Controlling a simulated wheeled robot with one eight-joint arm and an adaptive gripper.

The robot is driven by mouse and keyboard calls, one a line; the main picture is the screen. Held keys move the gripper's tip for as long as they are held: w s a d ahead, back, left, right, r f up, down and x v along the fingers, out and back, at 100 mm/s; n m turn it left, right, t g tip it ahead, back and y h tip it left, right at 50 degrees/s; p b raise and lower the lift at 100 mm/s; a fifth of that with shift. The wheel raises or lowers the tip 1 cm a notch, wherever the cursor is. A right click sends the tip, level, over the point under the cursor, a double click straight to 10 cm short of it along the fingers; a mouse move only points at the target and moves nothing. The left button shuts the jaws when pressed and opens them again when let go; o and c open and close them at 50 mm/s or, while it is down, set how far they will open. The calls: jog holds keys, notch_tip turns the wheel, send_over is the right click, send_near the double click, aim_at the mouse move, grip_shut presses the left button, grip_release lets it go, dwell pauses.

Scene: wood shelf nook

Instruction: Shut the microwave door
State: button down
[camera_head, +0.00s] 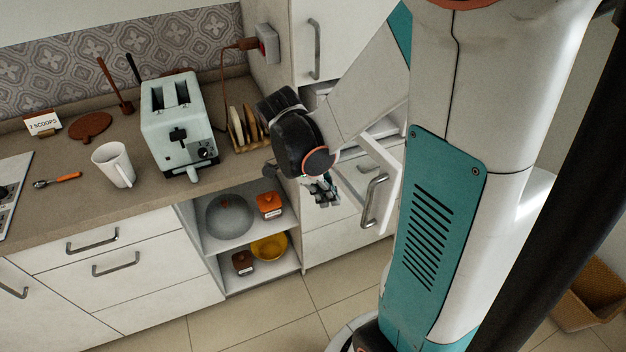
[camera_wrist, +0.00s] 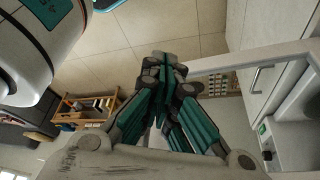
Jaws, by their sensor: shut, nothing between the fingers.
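The microwave door stands open as a white frame (camera_head: 389,160) to the right of my gripper in the head view, partly hidden by my arm. In the wrist view, its pale frame (camera_wrist: 240,58) runs across the right side. A white body with a small green mark (camera_wrist: 290,140), apparently the microwave, is at lower right there; in the head view my arm hides most of it. My gripper (camera_head: 324,194) is shut and empty, left of the door and in front of the white cabinets. Its closed fingers (camera_wrist: 164,62) show in the wrist view. I cannot tell whether it touches the door.
A toaster (camera_head: 177,120), a white mug (camera_head: 114,164) and a toast rack (camera_head: 245,128) stand on the counter (camera_head: 60,205) at left. Open shelves (camera_head: 235,245) below hold bowls and jars. The tiled floor (camera_head: 270,320) in front is clear. A basket (camera_head: 590,295) is at lower right.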

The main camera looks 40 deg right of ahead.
jog(key=s+d+f+b, duration=0.1)
jog(key=s+d+f, duration=0.2)
jog(key=d, duration=0.1)
jog(key=shift+s+b, duration=0.25)
jog(key=shift+b, duration=0.15)
